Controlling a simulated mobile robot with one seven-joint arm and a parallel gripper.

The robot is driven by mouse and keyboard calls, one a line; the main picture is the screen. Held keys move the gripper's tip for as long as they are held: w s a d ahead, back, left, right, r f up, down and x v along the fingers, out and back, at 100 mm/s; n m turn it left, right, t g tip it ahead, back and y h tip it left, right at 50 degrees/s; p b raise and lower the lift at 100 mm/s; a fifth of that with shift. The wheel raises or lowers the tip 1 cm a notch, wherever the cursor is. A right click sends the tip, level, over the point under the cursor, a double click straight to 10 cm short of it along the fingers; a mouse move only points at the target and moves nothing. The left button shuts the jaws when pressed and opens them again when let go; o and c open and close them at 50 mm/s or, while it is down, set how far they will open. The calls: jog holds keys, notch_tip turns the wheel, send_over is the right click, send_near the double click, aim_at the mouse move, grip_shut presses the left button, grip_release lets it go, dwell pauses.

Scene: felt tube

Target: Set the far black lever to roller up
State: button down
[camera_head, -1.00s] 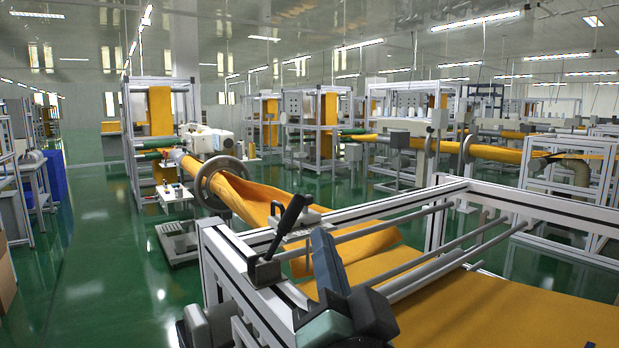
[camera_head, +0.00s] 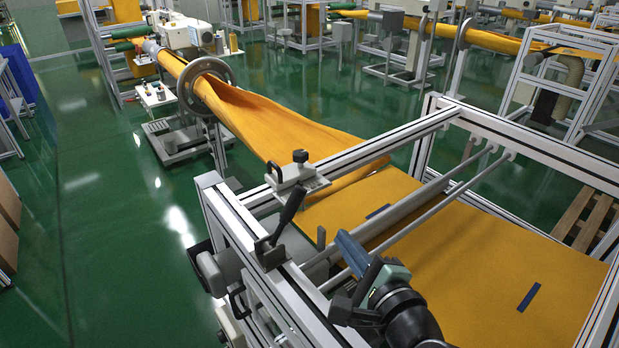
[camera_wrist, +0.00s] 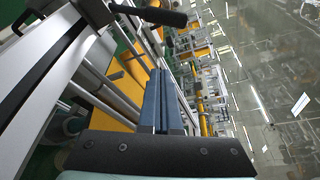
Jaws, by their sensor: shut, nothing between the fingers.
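A black lever (camera_head: 287,216) stands on a bracket on the left rail of the metal frame, tilted with its upper end to the right. A smaller black handle (camera_head: 272,173) sits on a grey clamp block with a round knob, farther back at the frame's corner. A black lever arm also shows at the top of the wrist view (camera_wrist: 150,14); I cannot tell for certain which it is. My gripper (camera_head: 343,240) has its blue fingers together, empty, right of the rail lever and apart from it. The fingers (camera_wrist: 161,75) also show shut in the wrist view.
Orange felt (camera_head: 450,250) lies flat across the frame, with grey rollers (camera_head: 420,215) running over it near my fingers. A felt tube (camera_head: 270,125) passes through a ring (camera_head: 206,88) behind. Green floor (camera_head: 110,240) is open at left.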

aim_at(287, 217)
jog(key=shift+d+m, duration=0.1)
jog(key=shift+m, duration=0.4)
jog(key=shift+p, duration=0.3)
jog(key=p+x, duration=0.2)
jog(key=x, duration=0.8)
jog(key=s+a+r+p, duration=0.2)
jog(key=p, duration=0.1)
jog(key=shift+a, duration=0.4)
